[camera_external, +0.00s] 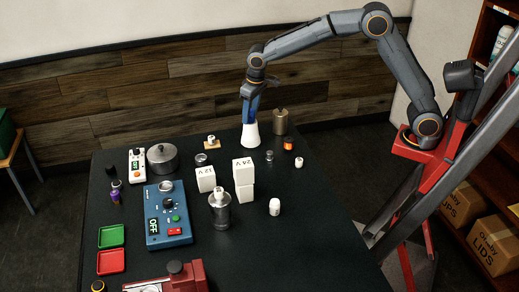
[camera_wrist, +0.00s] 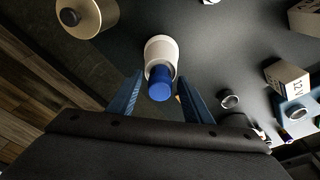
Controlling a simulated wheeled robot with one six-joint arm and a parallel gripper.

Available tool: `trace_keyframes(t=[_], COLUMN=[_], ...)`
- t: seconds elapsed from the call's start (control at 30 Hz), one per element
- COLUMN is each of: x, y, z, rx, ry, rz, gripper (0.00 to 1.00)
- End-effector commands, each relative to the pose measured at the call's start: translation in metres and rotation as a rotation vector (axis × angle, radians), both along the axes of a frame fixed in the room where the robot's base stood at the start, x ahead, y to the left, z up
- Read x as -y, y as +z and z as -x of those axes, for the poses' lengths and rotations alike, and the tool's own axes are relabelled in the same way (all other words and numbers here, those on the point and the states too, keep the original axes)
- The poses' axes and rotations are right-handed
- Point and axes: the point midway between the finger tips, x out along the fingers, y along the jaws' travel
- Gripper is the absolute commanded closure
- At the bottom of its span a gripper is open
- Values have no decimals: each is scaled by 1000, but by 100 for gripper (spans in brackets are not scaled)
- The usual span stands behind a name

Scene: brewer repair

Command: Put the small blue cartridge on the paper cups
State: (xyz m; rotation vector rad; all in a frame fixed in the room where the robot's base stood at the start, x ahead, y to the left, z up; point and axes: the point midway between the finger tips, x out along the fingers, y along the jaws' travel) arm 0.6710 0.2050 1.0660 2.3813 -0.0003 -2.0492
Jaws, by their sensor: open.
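The small blue cartridge (camera_wrist: 160,86) stands upright on the narrow top of the white paper cups (camera_wrist: 160,49), as the wrist view shows. The cups form a cone-shaped stack at the back of the black table in the external view (camera_external: 250,136). My gripper (camera_external: 250,115) is just above the stack, pointing down. Its two blue fingers (camera_wrist: 160,82) are apart, one on each side of the cartridge, with gaps visible beside it. In the external view the blue fingers make the cartridge hard to pick out.
A brass weight (camera_external: 280,122) stands close to the right of the cups. Two white boxes (camera_external: 243,172), a metal canister (camera_external: 219,212) and a blue meter (camera_external: 168,215) stand nearer the front. The table's right side is mostly free.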

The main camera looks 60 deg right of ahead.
Motion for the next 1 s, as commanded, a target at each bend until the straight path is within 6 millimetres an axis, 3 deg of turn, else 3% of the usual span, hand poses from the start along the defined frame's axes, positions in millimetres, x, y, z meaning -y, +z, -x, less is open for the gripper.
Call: trace_keyframes(t=[0.17,0.6,0.8,1.0], x=[-1,0,0,0], y=[17,100,118,121], z=[1,14,17,18], rx=[4,4,1,1], ry=[0,0,0,0], rz=[-2,-2,-1,0], gripper=[55,55,55,55])
